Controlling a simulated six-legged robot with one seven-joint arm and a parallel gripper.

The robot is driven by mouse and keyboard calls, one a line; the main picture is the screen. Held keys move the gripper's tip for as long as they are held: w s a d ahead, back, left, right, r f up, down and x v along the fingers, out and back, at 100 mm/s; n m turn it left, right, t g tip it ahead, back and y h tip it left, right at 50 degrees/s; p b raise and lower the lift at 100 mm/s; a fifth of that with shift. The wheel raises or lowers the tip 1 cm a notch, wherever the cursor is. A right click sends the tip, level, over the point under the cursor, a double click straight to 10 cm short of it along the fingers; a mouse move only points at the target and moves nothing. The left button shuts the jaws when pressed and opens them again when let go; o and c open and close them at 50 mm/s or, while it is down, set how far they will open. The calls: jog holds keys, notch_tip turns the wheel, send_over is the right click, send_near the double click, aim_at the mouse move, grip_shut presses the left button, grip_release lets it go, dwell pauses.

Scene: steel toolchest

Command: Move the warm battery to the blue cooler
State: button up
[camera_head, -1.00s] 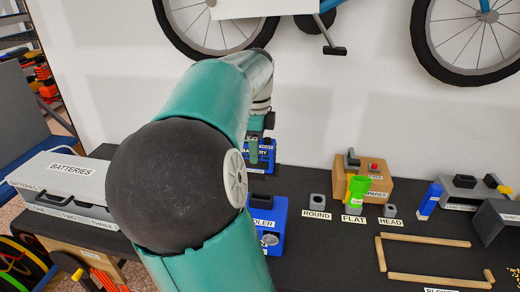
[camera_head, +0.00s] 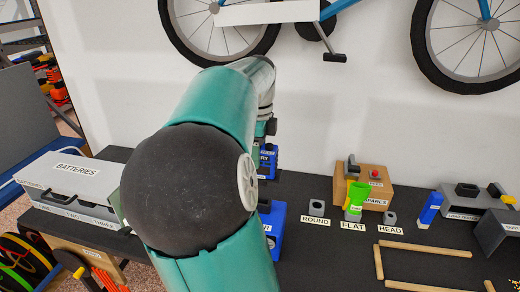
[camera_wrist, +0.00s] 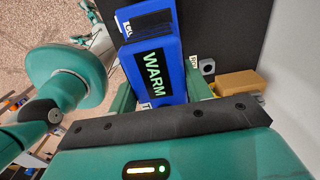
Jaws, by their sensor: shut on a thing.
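The warm battery (camera_wrist: 154,62) is a blue block with WARM in green letters on a dark panel. My gripper (camera_wrist: 160,98) is shut on it, with a green finger at each side. In the head view the blue battery (camera_head: 268,161) shows below my wrist, partly hidden by my arm. The blue cooler (camera_head: 277,226) stands on the dark bench nearer to me, below the battery in the picture. My arm hides its left part. I cannot tell how high the battery is above the bench.
A grey BATTERIES case (camera_head: 72,174) stands at the left. A brown SPARES box (camera_head: 374,184), a green-yellow tool (camera_head: 357,195) and small grey ROUND and HEAD holders (camera_head: 316,208) stand to the right. A wooden frame (camera_head: 425,249) lies on the bench front. A bicycle hangs on the wall.

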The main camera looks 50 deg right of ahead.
jog(key=shift+s+f, duration=0.2)
jog(key=shift+f, duration=2.25)
jog(key=shift+f, duration=2.3)
jog(key=o, duration=1.4)
jog(key=shift+o, duration=0.2)
notch_tip(320, 180, up, 14)
jog(key=shift+f, duration=0.1)
